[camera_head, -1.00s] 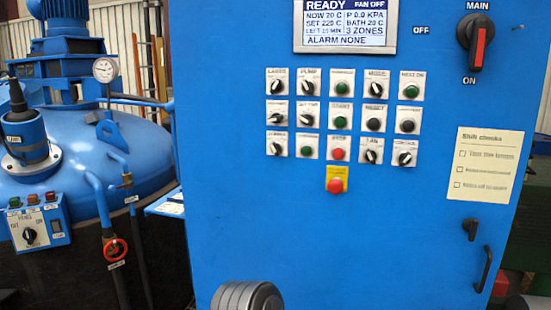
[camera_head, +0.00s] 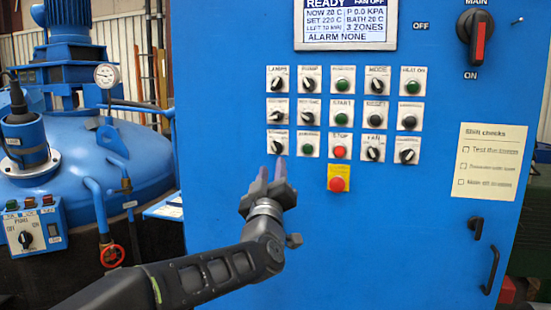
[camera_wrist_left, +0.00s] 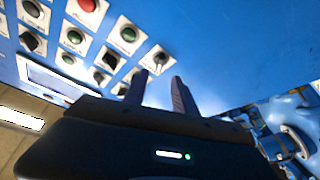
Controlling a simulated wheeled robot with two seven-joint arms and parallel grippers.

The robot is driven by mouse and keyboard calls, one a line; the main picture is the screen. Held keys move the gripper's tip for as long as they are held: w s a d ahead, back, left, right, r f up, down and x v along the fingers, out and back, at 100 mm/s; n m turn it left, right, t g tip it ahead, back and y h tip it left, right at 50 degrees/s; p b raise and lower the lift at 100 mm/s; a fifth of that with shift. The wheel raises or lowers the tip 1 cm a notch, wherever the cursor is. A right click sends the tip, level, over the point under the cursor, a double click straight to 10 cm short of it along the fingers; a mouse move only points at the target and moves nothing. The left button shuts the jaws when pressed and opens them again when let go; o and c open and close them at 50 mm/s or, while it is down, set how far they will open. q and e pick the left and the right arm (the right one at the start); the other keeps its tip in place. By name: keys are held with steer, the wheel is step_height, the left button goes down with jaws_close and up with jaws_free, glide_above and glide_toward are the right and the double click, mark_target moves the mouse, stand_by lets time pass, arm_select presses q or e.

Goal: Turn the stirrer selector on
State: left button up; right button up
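The stirrer selector (camera_head: 278,147) is a black knob on a white plate, at the left end of the bottom knob row on the blue cabinet. Its small label is blurred, and I cannot tell its setting for sure. My left gripper (camera_head: 272,168) is just below it in the head view, fingers pointing up toward the panel. In the left wrist view the two fingers (camera_wrist_left: 160,84) stand apart with nothing between them. The selector (camera_wrist_left: 158,59) shows just beyond their tips, and I see no contact. My right gripper is not in view.
A green button (camera_head: 307,149) and the red stop button (camera_head: 339,152) sit to the right in the same row. A red emergency button on yellow (camera_head: 338,184) is below. The main switch (camera_head: 478,40) is upper right. A blue vessel (camera_head: 75,160) stands at left.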

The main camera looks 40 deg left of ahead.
mark_target(276, 151)
arm_select(q)
steer(key=shift+w, duration=0.1)
steer(key=p+x, duration=0.2)
steer(key=x, duration=0.5)
steer(key=shift+w+a, duration=0.15)
steer(key=shift+w, duration=0.2)
steer(key=shift+c, duration=0.4)
jaws_close()
